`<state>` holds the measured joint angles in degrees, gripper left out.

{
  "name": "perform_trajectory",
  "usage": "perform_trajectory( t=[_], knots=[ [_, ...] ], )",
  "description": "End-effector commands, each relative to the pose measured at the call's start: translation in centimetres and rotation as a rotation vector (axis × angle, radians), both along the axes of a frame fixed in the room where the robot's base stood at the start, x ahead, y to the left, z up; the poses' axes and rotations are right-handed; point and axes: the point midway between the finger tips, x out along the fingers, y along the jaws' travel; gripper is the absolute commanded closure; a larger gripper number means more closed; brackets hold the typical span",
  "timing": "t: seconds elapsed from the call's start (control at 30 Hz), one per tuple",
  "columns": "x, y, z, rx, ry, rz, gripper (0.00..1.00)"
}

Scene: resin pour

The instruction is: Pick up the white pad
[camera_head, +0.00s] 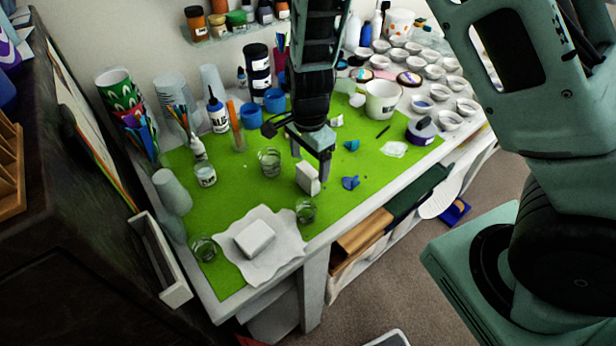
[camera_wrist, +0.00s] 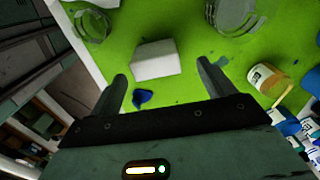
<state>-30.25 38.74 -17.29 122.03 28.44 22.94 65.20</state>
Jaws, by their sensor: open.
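A small white pad (camera_head: 307,178), a block in shape, stands on the green mat (camera_head: 232,195) below my gripper (camera_head: 311,166). In the wrist view the white pad (camera_wrist: 156,61) lies ahead of my gripper (camera_wrist: 162,70), between the lines of its two spread fingers. The fingers are open, with nothing visibly held. In the head view the fingers partly overlap the pad's upper edge, and I cannot tell whether they touch it. Another white block (camera_head: 254,238) lies on a crumpled white sheet (camera_head: 284,226) at the mat's near left.
Clear cups stand close to the pad, one in front (camera_head: 306,210) and one behind left (camera_head: 269,162). A blue scrap (camera_head: 350,183) lies to its right. Bottles, blue tubs and a white bucket (camera_head: 382,100) stand farther back. The table's front edge is near.

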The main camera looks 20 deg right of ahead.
Motion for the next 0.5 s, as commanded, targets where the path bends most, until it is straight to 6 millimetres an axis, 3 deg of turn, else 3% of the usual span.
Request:
perform_trajectory(
  t=[0.3,0.5],
  knots=[
    [-0.6,0.4,-4.1,-0.001,0.004,-0.001,0.18],
    [-0.6,0.5,-4.6,0.001,0.001,0.001,0.18]
  ],
)
